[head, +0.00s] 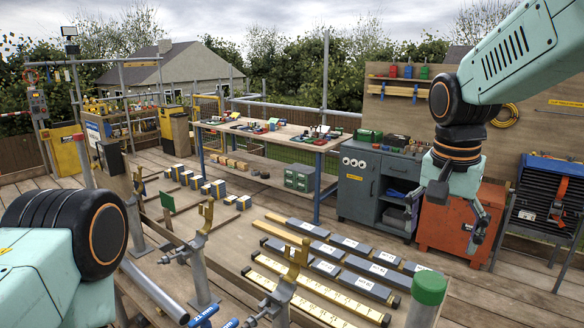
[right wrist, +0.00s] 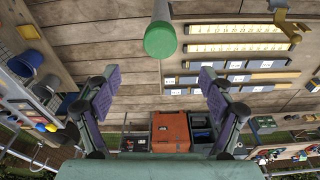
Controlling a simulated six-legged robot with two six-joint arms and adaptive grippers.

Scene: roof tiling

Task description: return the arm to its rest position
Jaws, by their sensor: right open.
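My right arm (head: 515,62) comes in from the upper right of the head view, raised over the deck. Its right gripper (head: 445,222) hangs down with its fingers spread wide and nothing between them. In the right wrist view the same gripper (right wrist: 157,82) shows two purple-padded fingers far apart, with bare deck boards between and beyond them. Only a rounded link of my left arm (head: 50,262) shows at the lower left of the head view; the left gripper is out of frame.
A green-capped post (head: 430,288) stands near, below the right gripper; its cap also shows in the right wrist view (right wrist: 160,40). Behind are a grey cabinet (head: 365,190), a red cabinet (head: 447,228) and a workbench (head: 265,137). Labelled bars (head: 330,268) lie left of the post.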

